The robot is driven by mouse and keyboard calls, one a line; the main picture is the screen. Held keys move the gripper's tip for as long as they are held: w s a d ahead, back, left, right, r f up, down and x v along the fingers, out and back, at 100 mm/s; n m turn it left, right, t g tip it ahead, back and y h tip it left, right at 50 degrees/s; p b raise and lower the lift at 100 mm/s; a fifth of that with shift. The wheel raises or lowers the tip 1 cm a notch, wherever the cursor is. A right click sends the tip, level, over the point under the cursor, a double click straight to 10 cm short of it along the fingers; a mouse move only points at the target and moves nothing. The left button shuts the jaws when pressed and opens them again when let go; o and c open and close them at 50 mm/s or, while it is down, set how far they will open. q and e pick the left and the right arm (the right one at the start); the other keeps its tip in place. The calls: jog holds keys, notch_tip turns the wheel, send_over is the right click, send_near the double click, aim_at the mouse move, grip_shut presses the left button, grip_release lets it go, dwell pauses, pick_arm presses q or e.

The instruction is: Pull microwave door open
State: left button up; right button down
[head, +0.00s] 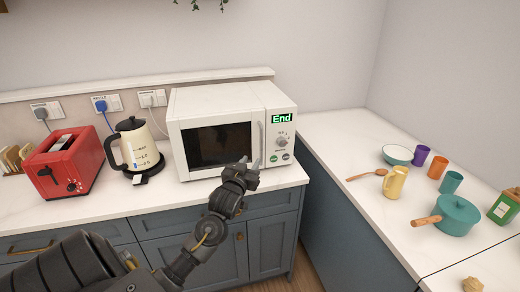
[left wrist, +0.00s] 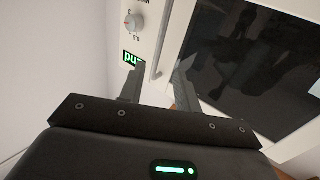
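The white microwave (head: 215,103) stands on the counter, its dark-windowed door (head: 215,146) shut. Its green display reads "End" (head: 282,118). My left gripper (head: 251,166) is at the lower right part of the door, near the upright handle (head: 257,137). In the left wrist view the fingers of my left gripper (left wrist: 160,73) are apart, with the handle (left wrist: 167,42) running between their tips. The view does not show contact. The microwave door window also shows there (left wrist: 255,65), beside the knob (left wrist: 132,21). My right gripper is out of view.
A kettle (head: 135,145) and a red toaster (head: 68,162) stand left of the microwave. On the right counter are a yellow jug (head: 395,183), several cups, a bowl (head: 397,154) and a teal pot (head: 457,215). The counter just right of the microwave is clear.

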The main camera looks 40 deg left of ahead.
aim_at(261, 147)
pick_arm(q)
jog(key=p+x, duration=0.2)
jog(key=x, duration=0.7)
jog(key=shift+w, duration=0.15)
jog(key=shift+w+a+f+p, duration=0.1)
jog(key=shift+w+a+p, duration=0.2)
jog(key=shift+w, duration=0.4)
jog(key=shift+d, duration=0.1)
grip_shut()
